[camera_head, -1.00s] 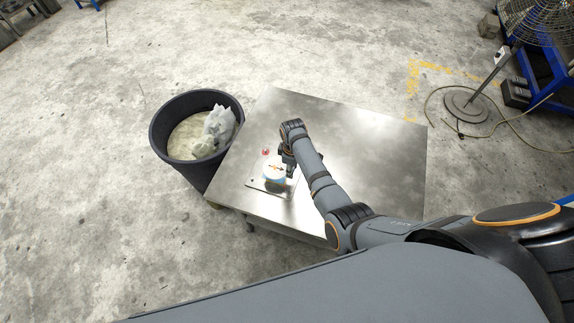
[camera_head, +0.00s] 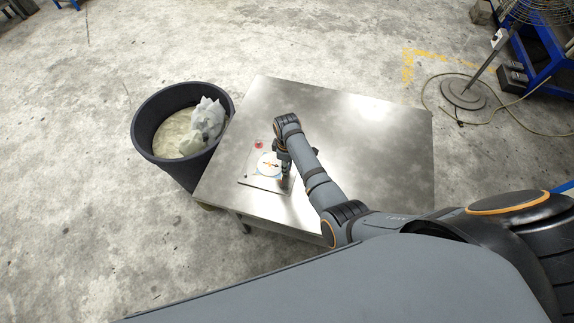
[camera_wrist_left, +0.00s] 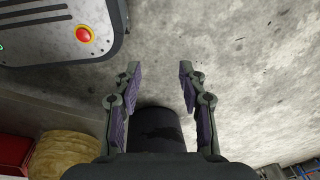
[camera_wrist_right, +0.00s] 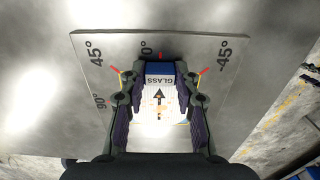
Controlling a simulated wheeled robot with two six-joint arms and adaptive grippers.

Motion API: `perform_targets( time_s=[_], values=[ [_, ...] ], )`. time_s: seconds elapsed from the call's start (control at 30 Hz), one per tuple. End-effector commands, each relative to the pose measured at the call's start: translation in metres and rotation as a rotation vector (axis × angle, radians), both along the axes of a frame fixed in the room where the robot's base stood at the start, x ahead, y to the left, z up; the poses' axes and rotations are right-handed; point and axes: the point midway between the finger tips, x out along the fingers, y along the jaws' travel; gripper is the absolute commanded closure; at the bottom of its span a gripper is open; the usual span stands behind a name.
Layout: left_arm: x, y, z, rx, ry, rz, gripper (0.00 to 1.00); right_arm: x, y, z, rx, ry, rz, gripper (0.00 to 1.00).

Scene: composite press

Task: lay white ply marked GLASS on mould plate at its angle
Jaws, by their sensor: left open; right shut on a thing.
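The mould plate (camera_head: 256,181) is a pale square on the metal table. In the right wrist view the plate (camera_wrist_right: 120,45) shows 45°, 0°, -45° and 90° marks with red ticks. The head view shows this gripper (camera_head: 284,180) at the plate's right side. My left gripper (camera_wrist_left: 158,75) is open and empty over concrete floor.
The metal table (camera_head: 370,130) is clear to the right of my arm. A dark bin (camera_head: 150,116) with crumpled waste stands against its left side. A small red item (camera_head: 259,143) is near the plate's far edge. A fan base (camera_head: 463,94) and hose lie beyond the table.

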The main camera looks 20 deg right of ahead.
Motion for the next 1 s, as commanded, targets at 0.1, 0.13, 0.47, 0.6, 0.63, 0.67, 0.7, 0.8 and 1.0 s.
perform_targets(
  time_s=[0.1, 0.13, 0.47, 0.6, 0.63, 0.67, 0.7, 0.8, 1.0],
  values=[
    [-0.007, 0.000, -0.002, 0.000, 0.011, 0.000, 0.59, 0.000, 0.000, -0.003, 0.000, 0.000, 0.000, 1.00],
    [-0.010, 0.000, -0.002, 0.000, 0.014, 0.000, 0.59, 0.000, 0.000, -0.003, 0.000, 0.000, 0.000, 0.68],
    [-0.020, 0.000, -0.002, 0.000, 0.030, 0.001, 0.59, 0.000, 0.000, -0.003, 0.000, 0.000, 0.000, 0.46],
    [-0.019, 0.000, -0.002, 0.001, 0.028, 0.001, 0.59, 0.000, 0.000, -0.002, 0.000, -0.001, -0.001, 0.46],
    [-0.018, 0.000, -0.001, 0.001, 0.028, 0.001, 0.59, 0.000, 0.000, -0.001, 0.000, -0.001, -0.001, 0.46],
    [-0.018, 0.000, -0.001, 0.001, 0.028, 0.001, 0.59, 0.000, 0.000, 0.001, 0.000, -0.001, -0.001, 0.46],
    [-0.018, 0.000, 0.002, 0.000, 0.027, 0.001, 0.59, 0.000, 0.000, 0.004, 0.000, -0.001, 0.000, 0.46],
    [-0.016, 0.000, 0.014, 0.001, 0.025, 0.001, 0.59, 0.000, 0.000, 0.015, 0.000, -0.001, 0.000, 0.46],
    [-0.015, 0.000, 0.053, 0.000, 0.023, 0.001, 0.59, 0.000, 0.000, 0.050, 0.000, -0.001, 0.000, 0.46]
  ],
)
